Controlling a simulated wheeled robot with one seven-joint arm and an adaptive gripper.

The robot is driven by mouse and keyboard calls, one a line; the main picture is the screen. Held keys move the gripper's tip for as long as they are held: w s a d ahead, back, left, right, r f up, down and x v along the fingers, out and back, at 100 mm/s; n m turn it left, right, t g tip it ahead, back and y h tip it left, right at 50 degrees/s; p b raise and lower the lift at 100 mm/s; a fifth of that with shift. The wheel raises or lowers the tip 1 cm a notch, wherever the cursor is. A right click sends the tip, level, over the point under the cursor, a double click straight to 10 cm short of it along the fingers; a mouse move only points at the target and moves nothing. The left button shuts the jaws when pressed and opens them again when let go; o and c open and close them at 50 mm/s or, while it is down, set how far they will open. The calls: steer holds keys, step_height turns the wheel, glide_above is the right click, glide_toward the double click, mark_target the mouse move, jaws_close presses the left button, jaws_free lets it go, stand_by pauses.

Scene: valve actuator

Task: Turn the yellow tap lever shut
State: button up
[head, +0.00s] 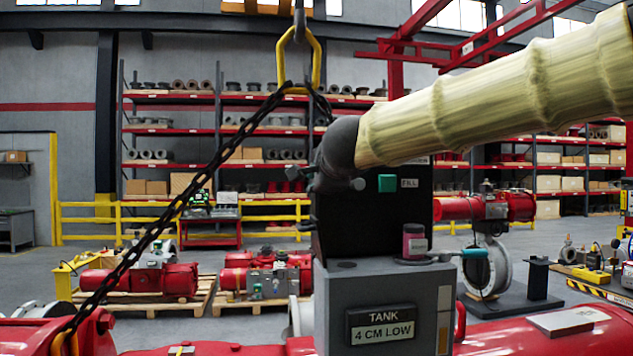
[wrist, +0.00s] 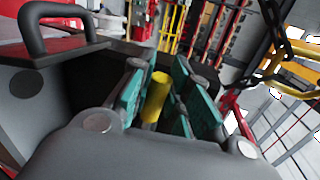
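The yellow tap lever (wrist: 156,98) shows in the wrist view as a short yellow bar between the teal finger pads of my gripper (wrist: 160,90). The pads lie close along both its sides, and my gripper looks shut on it. In the head view my gripper (head: 318,180) is a dark shape at the left edge of the black panel, with its fingertips mostly hidden. I cannot make out the lever in the head view. The grey tank box (head: 375,290) below carries a sign (head: 384,325) reading "TANK 4 CM LOW".
The black panel (head: 390,220) has a green button (head: 387,183) marked FILL. A dark pink jar (head: 414,241) stands on the box beside a teal-ended handle (head: 474,253). A black chain (head: 190,195) hangs from a yellow hook ring (head: 318,60) on the left. Red machinery surrounds the box.

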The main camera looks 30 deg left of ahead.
steer(key=o, duration=0.4)
steer(key=v, duration=1.2)
stand_by(0.3)
